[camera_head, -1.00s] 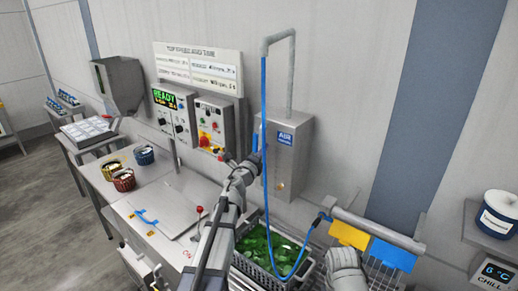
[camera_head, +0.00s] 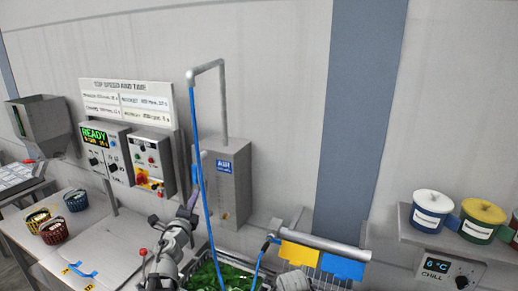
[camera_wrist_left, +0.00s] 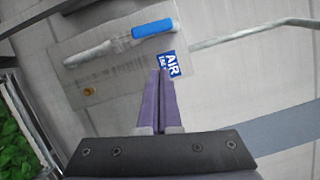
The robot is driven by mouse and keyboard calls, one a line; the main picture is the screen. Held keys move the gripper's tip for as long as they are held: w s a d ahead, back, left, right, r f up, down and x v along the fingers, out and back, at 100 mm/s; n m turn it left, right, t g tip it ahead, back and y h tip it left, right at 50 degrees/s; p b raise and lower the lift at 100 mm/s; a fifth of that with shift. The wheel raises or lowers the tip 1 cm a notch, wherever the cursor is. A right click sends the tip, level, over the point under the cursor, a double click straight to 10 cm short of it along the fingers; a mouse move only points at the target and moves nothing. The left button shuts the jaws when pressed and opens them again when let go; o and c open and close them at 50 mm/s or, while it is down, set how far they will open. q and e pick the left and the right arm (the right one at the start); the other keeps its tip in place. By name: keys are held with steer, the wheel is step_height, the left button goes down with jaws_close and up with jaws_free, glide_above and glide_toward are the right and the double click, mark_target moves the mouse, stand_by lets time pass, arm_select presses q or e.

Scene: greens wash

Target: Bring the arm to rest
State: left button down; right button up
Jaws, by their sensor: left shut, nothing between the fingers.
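My left arm comes in from below in the head view. Its gripper (camera_head: 193,199) is raised in front of the steel AIR box (camera_head: 228,185), near the hanging blue hose (camera_head: 203,170). In the left wrist view the purple fingers (camera_wrist_left: 162,74) are together with nothing between them. They point toward the AIR label (camera_wrist_left: 169,64), which lies just beyond the tips. My right gripper is not in view.
A basket of greens (camera_head: 222,275) sits below the arm at the bottom edge. Control boxes (camera_head: 152,160) are on the wall. A chill shelf (camera_head: 405,230) with tubs (camera_head: 432,208) is at right.

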arm_select(q)
steer(key=s+d+f+n+g+y+b, duration=0.1)
steer(key=s+d+f+n+g+b, duration=0.3)
steer(key=f, duration=0.5)
steer(key=s+d+f+n+g+y+b, duration=0.2)
steer(key=s+f+n+g, duration=0.1)
steer(key=f+n, duration=0.4)
steer(key=s+d+f+n+g+y+b, duration=0.1)
steer(key=s+d+f+n+g+b, duration=0.2)
steer(key=f, duration=0.7)
steer(key=s+d+f+n+g+h+b, duration=0.1)
steer(key=s+d+f+g, duration=0.3)
steer(key=s, duration=0.5)
steer(key=s+d+f+n+g+h+b, duration=0.1)
steer(key=s+d+f+g+b, duration=0.2)
steer(key=s, duration=0.7)
steer(key=d+f+g, duration=0.2)
steer(key=d+f, duration=0.2)
steer(key=d, duration=0.1)
steer(key=shift+s+d+f+n+h, duration=0.3)
steer(key=shift+d+f+h, duration=0.05)
steer(key=shift+f+h, duration=0.05)
